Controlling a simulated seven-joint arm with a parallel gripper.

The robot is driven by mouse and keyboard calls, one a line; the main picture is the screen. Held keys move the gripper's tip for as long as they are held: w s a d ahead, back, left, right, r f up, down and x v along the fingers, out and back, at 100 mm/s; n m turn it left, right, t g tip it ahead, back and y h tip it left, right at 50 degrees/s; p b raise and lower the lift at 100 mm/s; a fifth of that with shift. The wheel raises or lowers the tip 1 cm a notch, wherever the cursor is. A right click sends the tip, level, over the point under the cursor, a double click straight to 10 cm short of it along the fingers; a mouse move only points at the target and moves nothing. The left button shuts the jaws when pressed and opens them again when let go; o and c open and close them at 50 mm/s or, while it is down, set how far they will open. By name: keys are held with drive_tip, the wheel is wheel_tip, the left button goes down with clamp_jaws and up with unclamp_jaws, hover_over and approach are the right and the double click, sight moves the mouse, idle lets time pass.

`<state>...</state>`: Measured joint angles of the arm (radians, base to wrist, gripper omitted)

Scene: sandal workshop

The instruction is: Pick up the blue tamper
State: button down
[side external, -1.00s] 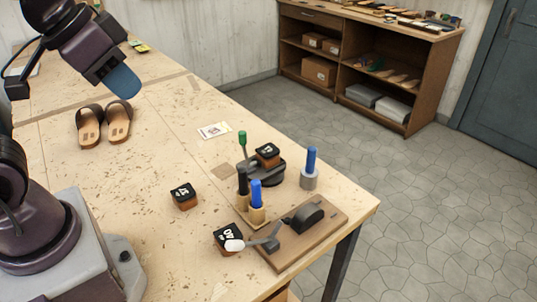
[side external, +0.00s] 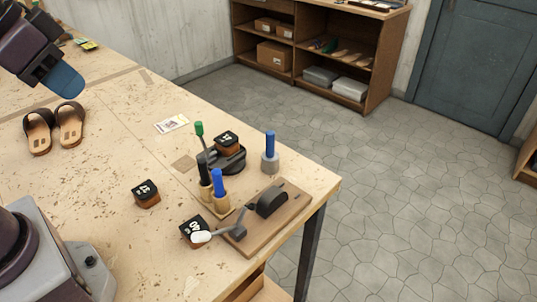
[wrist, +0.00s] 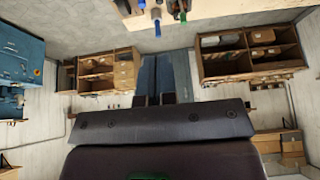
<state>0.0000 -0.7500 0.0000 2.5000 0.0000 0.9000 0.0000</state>
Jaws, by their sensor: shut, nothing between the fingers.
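Two blue-handled tools stand upright on the bench in the side view. One is a blue handle on a grey round base (side external: 270,150), near the bench's right edge. The other is a blue handle (side external: 219,182) in a small wooden holder, beside a black handle. I cannot tell for certain which is the tamper; the grey-based one looks most like it. My gripper (side external: 66,80) is at the upper left, raised above the bench, far from both. Its blue fingers look shut with nothing held. In the wrist view a blue handle (wrist: 157,28) shows at the top.
A green-handled lever (side external: 199,129) and a dark round stand carrying a numbered block (side external: 226,142) are close to the tools. Numbered blocks (side external: 146,194) and sandals (side external: 55,130) lie further left.

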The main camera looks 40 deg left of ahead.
drive_tip(key=c, duration=0.9)
unclamp_jaws()
drive_tip(key=shift+o, duration=0.2)
